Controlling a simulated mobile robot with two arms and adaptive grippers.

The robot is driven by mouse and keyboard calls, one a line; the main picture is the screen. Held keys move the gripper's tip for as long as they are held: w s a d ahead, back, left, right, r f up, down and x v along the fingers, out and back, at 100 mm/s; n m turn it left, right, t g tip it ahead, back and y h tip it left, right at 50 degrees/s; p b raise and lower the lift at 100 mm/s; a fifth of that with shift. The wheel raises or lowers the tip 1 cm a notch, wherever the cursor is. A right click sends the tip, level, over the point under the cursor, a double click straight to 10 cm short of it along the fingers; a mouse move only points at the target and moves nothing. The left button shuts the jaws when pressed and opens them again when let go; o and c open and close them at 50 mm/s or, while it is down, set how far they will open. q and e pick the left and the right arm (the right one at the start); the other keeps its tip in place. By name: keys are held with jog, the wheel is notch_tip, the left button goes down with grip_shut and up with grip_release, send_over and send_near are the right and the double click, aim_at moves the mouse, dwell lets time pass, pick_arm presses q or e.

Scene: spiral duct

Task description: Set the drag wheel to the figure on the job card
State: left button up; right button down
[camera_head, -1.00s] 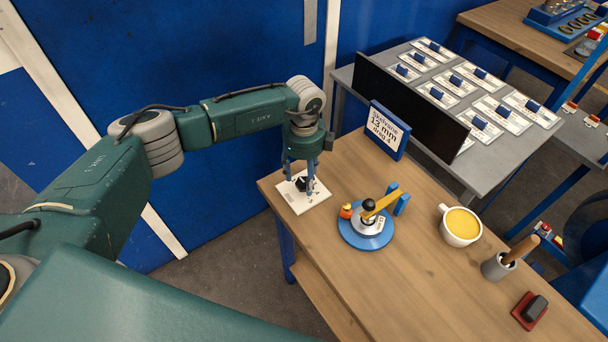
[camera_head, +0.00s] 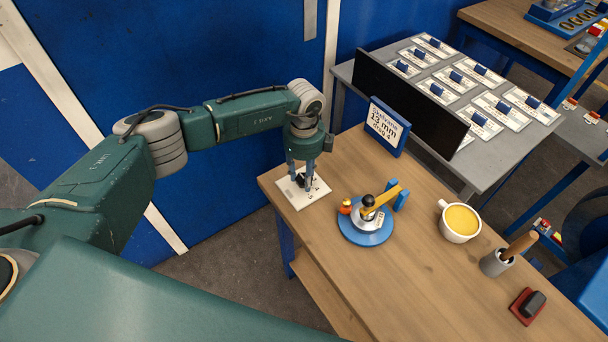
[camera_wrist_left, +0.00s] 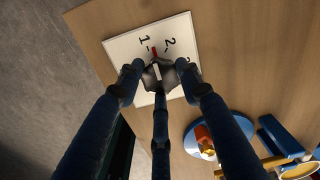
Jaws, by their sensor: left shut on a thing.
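The white drag plate (camera_head: 293,196) lies at the left corner of the wooden bench. In the left wrist view the plate (camera_wrist_left: 122,48) shows the printed figures 1 and 2, with others partly hidden by my fingers. The dark drag wheel (camera_wrist_left: 165,80) sits on it, with a red mark pointing between 1 and 2, nearer 1. My left gripper (camera_head: 304,183) points down and is shut on the wheel, its fingers around it. The job card (camera_head: 386,127) stands upright in a blue holder; its small print seems to read 13 mm and drag 4. My right gripper is out of view.
A blue round base with a yellow arm (camera_head: 366,232) stands right of the plate. A cup of yellow content (camera_head: 459,222), a grey pot with a wooden handle (camera_head: 497,263) and a red-and-black block (camera_head: 528,306) stand farther right. A black panel (camera_head: 411,102) stands behind the card.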

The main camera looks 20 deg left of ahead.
pick_arm(q)
jog(key=shift+w+m+b, duration=0.1)
jog(key=shift+m+b, duration=0.3)
jog(key=m+b, duration=0.5)
jog(key=m, duration=0.1)
jog(key=shift+w+a+f, duration=0.1)
jog(key=m+b, duration=0.7)
jog(key=m, duration=0.1)
jog(key=m+b, duration=0.4)
jog(key=m, duration=0.2)
jog(key=shift+r+b, duration=0.2)
jog(key=shift+b, duration=0.15)
jog(key=m+b, duration=0.1)
jog(key=m, duration=0.2)
jog(key=shift+m+b, duration=0.3)
jog(key=shift+r+m+b, duration=0.15)
jog(key=shift+m+b, duration=0.25)
jog(key=shift+m, duration=0.5)
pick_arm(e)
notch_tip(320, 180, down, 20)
pick_arm(q)
jog(key=shift+d+m, duration=0.2)
jog(key=shift+m, duration=0.1)
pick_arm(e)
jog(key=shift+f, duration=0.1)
